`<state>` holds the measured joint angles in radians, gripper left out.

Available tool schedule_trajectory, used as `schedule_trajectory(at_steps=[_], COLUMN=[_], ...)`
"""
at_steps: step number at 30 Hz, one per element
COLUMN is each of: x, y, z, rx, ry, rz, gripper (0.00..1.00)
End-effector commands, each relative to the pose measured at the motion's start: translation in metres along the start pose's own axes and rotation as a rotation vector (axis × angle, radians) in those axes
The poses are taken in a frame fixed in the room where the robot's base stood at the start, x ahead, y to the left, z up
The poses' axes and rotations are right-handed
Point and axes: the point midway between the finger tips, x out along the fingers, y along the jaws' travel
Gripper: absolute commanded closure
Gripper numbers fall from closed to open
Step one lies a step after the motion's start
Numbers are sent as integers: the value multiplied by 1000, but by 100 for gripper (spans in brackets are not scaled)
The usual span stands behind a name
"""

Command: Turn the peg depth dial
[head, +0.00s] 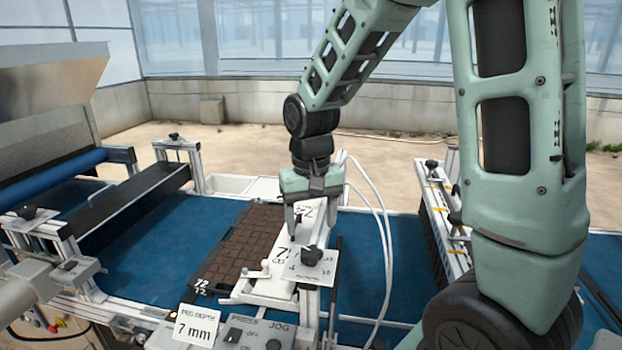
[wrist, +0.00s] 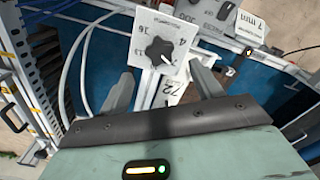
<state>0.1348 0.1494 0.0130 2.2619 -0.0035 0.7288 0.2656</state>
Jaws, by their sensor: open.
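The peg depth dial is a black lobed knob (head: 312,256) on a white numbered plate (head: 299,270), on a post at the front of the machine. In the wrist view the knob (wrist: 161,52) shows near the top centre, beyond my fingertips, with a light mark on its lower right side toward what looks like a 7. My gripper (head: 312,224) points down, just above and behind the dial in the head view. Its fingers (wrist: 160,72) are apart and nothing is between them. A card (head: 195,326) reads "PEG DEPTH 7 mm".
A dark cell tray (head: 246,240) lies on the blue belt (head: 176,238) beside a white 72-cell plate (head: 273,288). A grey control box (head: 250,333) with PRESS and JOG labels stands in front. White hoses (head: 384,240) loop right of my gripper. Comb-like hardware (head: 440,222) stands farther right.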

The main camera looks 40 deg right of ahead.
Motion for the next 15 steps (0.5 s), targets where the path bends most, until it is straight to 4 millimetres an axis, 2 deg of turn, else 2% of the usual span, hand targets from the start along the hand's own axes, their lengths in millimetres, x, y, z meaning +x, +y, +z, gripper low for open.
schedule_trajectory(at_steps=[3, 9, 15], x=[-28, -72, -98], y=[0, 0, 0], z=[-1, -1, -1], rx=[0, 0, -1], ry=[8, 6, 2], rz=[-2, -2, -1], gripper=[35, 35, 35])
